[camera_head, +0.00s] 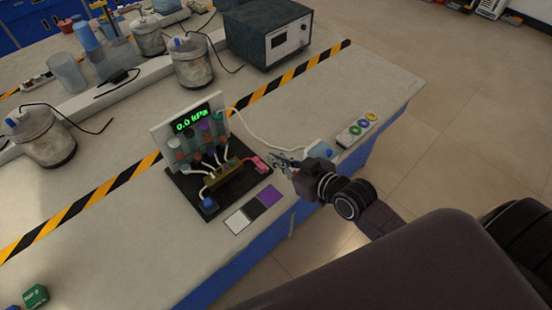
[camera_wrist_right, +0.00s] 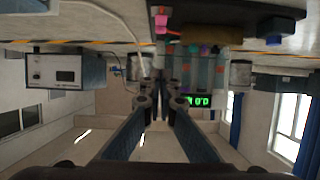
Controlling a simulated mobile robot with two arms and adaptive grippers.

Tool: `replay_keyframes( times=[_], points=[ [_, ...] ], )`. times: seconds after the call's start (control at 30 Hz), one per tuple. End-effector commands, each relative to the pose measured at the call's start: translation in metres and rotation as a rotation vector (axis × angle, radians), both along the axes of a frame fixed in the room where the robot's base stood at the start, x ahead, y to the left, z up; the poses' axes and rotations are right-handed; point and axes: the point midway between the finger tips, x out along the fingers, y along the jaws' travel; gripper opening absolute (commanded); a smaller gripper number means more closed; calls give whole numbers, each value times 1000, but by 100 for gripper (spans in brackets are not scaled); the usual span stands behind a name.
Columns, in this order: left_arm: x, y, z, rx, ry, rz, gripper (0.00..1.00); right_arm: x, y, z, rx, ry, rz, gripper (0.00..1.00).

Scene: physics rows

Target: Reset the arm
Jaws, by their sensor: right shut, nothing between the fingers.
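My right arm comes in from the lower right in the head view. Its gripper (camera_head: 285,163) is shut and empty, just right of a black board (camera_head: 222,182) with a pressure readout, and seems to be above the bench front edge. In the right wrist view, which looks upside down, the gripper fingers (camera_wrist_right: 160,98) are together with nothing between them. The display (camera_head: 194,121) reads 0.0 kPa in green. A pink block (camera_head: 262,165) sits at the board's right end, close to the fingertips. My left gripper is not in view.
A dark instrument box (camera_head: 268,36) stands at the back of the bench (camera_head: 120,225). Metal pots (camera_head: 191,65) with cables stand at the upper left. A strip with coloured rings (camera_head: 358,129) lies right of the gripper. White, black and purple squares (camera_head: 253,211) lie in front.

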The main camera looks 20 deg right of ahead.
Motion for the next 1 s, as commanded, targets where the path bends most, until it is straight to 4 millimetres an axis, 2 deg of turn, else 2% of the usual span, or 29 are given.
replay_keyframes(
  times=[0.43,0.57,0.67,0.77,0.9,1.0],
  points=[
    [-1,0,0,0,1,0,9,0,0,0,0,0,0,0],
    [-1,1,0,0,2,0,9,-9,7,-6,-10,39,7,0],
    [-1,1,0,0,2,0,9,-33,18,-21,-39,134,16,0],
    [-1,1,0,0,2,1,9,-69,27,-38,-86,274,14,0],
    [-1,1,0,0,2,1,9,-120,25,-54,-153,460,-23,0],
    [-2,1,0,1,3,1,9,-148,20,-59,-184,560,-55,0]
  ],
)
